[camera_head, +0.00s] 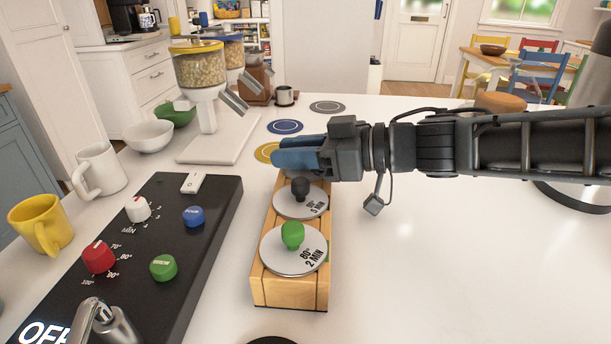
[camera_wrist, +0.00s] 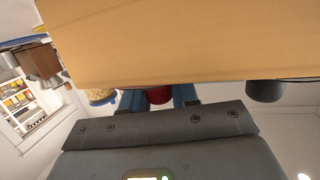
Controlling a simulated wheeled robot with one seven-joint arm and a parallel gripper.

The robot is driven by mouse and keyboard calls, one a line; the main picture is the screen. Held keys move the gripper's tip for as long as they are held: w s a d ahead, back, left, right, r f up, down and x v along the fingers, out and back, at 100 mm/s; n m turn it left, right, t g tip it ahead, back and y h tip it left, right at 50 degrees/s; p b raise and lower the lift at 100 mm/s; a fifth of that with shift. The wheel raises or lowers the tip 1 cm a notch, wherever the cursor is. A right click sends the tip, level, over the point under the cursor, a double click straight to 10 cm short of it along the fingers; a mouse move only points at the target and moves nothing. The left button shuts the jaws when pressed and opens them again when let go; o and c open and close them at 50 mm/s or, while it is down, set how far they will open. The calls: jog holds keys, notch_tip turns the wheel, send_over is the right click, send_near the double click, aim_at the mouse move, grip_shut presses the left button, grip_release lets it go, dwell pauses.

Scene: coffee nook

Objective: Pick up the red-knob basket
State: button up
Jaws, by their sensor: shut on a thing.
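My gripper (camera_head: 290,158), with blue fingers, is over the far end of the wooden stand (camera_head: 290,292). It is shut on the red knob of the red-knob basket (camera_wrist: 158,95), which shows between the fingers in the wrist view. In the head view my gripper hides that knob, and I cannot tell whether the basket is raised. Nearer on the stand are a basket with a black knob (camera_head: 300,187), marked 5 MIN, and one with a green knob (camera_head: 292,234), marked 80° 2 MIN.
A black control panel (camera_head: 205,225) with knobs lies left of the stand. A grinder with a yellow-lidded hopper (camera_head: 198,68) stands behind it. Blue (camera_head: 285,127) and grey (camera_head: 326,107) coasters lie beyond my gripper. The counter right of the stand is clear.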

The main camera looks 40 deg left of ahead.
grip_shut()
notch_tip(320, 180, up, 10)
dwell(0.5)
jog(key=shift+a, duration=0.1)
dwell(0.5)
